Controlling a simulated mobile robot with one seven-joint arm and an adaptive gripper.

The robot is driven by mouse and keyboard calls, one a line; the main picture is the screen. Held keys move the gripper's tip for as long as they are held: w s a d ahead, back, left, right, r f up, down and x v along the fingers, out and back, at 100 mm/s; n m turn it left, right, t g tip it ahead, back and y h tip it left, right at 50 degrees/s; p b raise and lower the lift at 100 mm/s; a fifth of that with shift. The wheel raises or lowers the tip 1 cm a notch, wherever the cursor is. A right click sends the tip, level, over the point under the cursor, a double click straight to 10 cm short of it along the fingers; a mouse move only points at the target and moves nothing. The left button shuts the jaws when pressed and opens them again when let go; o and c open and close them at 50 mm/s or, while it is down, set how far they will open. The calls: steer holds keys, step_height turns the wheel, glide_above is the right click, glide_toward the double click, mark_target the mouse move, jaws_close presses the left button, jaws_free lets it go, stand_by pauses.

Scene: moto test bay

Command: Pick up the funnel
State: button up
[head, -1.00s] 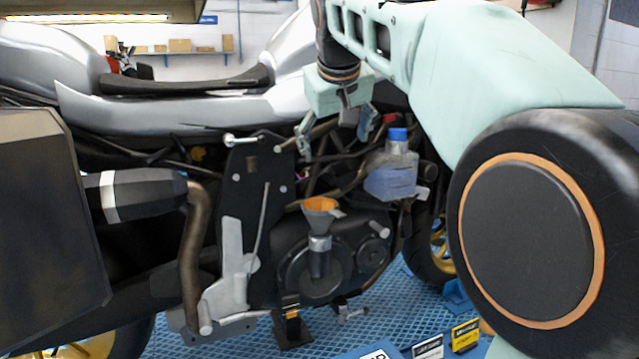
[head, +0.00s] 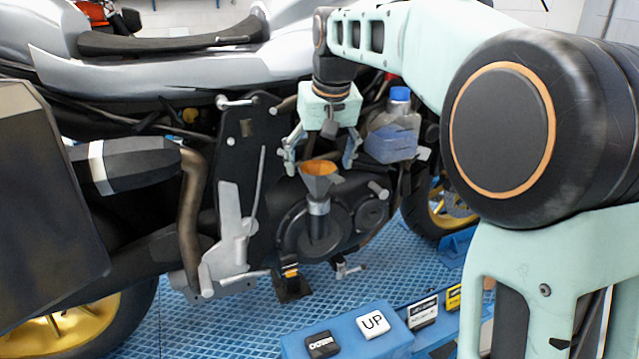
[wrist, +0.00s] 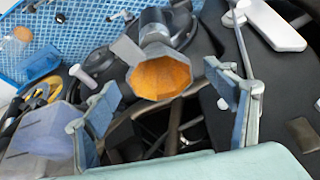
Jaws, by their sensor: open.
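The funnel (head: 320,181) is grey outside with an orange inside and stands upright in the side of the motorcycle's engine, in the head view. In the wrist view its orange mouth (wrist: 160,76) faces the camera, with the grey neck beyond it. My gripper (head: 322,160) is open just above the funnel, its fingers spread to the left and right of it. In the wrist view the fingers of my gripper (wrist: 165,85) stand on both sides of the funnel mouth, with nothing between them gripped. No contact with the funnel shows.
A bottle with a blue cap (head: 392,135) stands close to the right of my gripper; its body also shows in the wrist view (wrist: 45,133). A dark frame plate (head: 243,150) lies to the left. Blue grating (head: 235,320) and UP/DOWN buttons (head: 373,321) are below.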

steer(key=shift+x, duration=1.2)
steer(key=c, duration=1.2)
steer(key=shift+c, duration=0.2)
steer(key=shift+r, duration=0.15)
steer(key=shift+w+r, duration=0.1)
steer(key=shift+r, duration=0.55)
steer(key=s+d+r+p, duration=0.2)
steer(key=s+d+r, duration=0.1)
steer(key=d+r, duration=1)
steer(key=shift+d+r, duration=0.35)
steer(key=shift+r, duration=1.4)
